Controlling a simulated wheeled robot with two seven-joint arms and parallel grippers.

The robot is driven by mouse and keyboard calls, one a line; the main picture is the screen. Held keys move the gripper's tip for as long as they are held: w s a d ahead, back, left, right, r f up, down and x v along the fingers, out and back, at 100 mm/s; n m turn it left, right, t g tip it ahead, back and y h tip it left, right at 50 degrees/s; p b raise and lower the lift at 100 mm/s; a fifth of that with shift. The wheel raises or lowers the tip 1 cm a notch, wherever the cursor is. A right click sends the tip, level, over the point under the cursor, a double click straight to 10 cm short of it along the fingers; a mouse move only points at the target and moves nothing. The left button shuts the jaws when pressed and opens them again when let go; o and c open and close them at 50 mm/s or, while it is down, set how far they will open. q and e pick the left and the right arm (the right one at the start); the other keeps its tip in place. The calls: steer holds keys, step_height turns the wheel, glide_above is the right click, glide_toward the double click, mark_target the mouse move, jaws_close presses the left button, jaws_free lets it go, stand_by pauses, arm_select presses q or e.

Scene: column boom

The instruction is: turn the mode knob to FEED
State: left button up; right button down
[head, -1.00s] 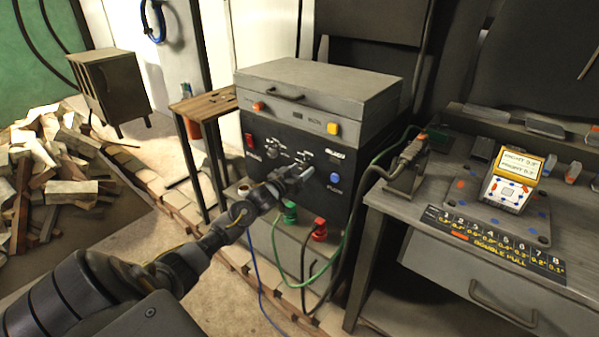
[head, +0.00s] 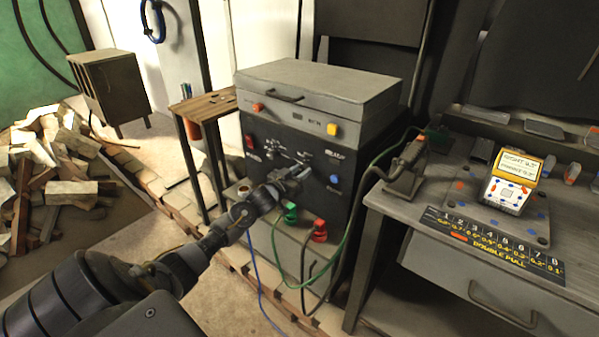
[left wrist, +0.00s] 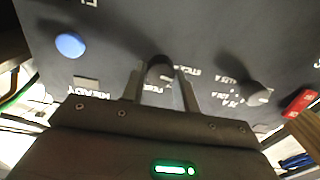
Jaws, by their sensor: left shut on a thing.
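The dark front panel (head: 262,135) of the grey welder-like box carries several controls. My left gripper (head: 301,172) is at the right-centre of this panel and hides the knob there in the head view. In the left wrist view, the fingers of my left gripper (left wrist: 160,88) are shut on a dark round knob (left wrist: 160,67), taken as the mode knob. Blurred, inverted labels surround it; I cannot read FEED or tell where the knob points. A second dark knob (left wrist: 257,92) stands apart to the right. My right gripper is not in view.
A blue button (head: 335,179) is close right of my left gripper. A red switch (head: 249,141) is at the panel's left. Green (head: 290,211) and red (head: 319,231) cable plugs sit below. A bench (head: 383,199) with a torch on it stands right.

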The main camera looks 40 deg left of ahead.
arm_select(q)
steer(key=m, duration=0.6)
steer(key=shift+p, duration=0.35)
steer(key=m, duration=0.3)
steer(key=shift+f, duration=0.1)
steer(key=m, duration=0.8)
steer(key=shift+h, duration=0.3)
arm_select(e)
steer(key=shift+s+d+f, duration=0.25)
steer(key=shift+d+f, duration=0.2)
arm_select(q)
steer(key=shift+f, duration=0.1)
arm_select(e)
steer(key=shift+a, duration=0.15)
